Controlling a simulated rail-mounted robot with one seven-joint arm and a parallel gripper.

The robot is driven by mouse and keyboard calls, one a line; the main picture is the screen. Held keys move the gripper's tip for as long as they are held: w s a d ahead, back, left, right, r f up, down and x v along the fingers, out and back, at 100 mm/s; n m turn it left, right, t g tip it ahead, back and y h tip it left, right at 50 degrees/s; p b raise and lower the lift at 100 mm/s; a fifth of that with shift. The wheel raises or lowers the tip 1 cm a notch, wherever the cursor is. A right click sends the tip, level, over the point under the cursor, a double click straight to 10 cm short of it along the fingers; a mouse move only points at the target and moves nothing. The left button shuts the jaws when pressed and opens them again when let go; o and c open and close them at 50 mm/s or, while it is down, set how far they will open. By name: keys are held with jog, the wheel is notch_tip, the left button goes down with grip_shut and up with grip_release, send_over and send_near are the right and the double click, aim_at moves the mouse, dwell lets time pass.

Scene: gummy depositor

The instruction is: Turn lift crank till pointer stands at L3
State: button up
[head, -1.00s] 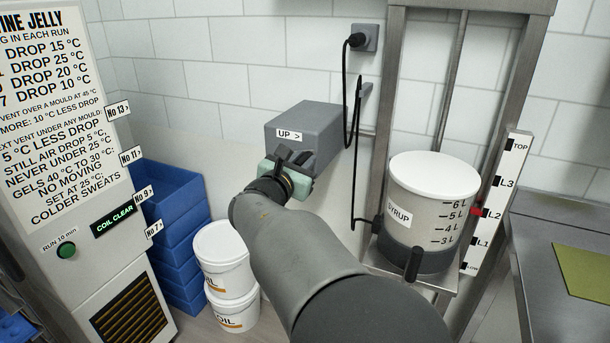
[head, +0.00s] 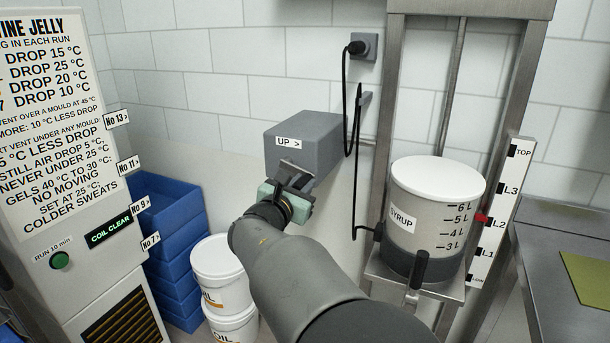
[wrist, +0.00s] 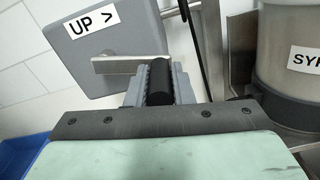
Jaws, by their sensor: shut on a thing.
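The lift crank's grey box (head: 305,143) is on the wall, marked "UP >". Its flat metal crank arm (wrist: 118,60) runs across the box front to a black handle (wrist: 161,80). My gripper (head: 299,180) is shut on this handle; in the wrist view its fingers stand either side of it. The head view hides most of the handle. The white scale (head: 503,205) on the right reads TOP, L3, L2, L1 and a lower mark. The red pointer (head: 483,218) stands about at L2, well below L3. The syrup pot (head: 437,215) sits on the lift platform (head: 408,283).
A black cable (head: 347,95) hangs from the wall socket right of the crank box. White buckets (head: 218,260) and stacked blue crates (head: 165,235) stand at left below my arm. The jelly machine (head: 75,200) is at far left, a steel table (head: 560,270) at right.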

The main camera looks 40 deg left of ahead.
jog(key=f, duration=0.1)
jog(key=a+f+b, duration=0.1)
jog(key=f, duration=0.1)
jog(key=shift+s+a+f, duration=0.1)
jog(key=shift+s+a, duration=0.15)
jog(key=shift+a, duration=0.15)
jog(key=shift+c, duration=0.2)
jog(key=shift+o, duration=0.2)
jog(key=shift+s+a, duration=0.1)
jog(key=shift+a, duration=0.1)
jog(key=shift+s+a+f, duration=0.15)
jog(key=shift+a+f, duration=0.15)
jog(key=shift+a, duration=0.35)
jog(key=shift+s+a+f, duration=0.1)
jog(key=shift+a+f, duration=0.2)
jog(key=shift+a, duration=0.35)
jog(key=shift+c, duration=0.2)
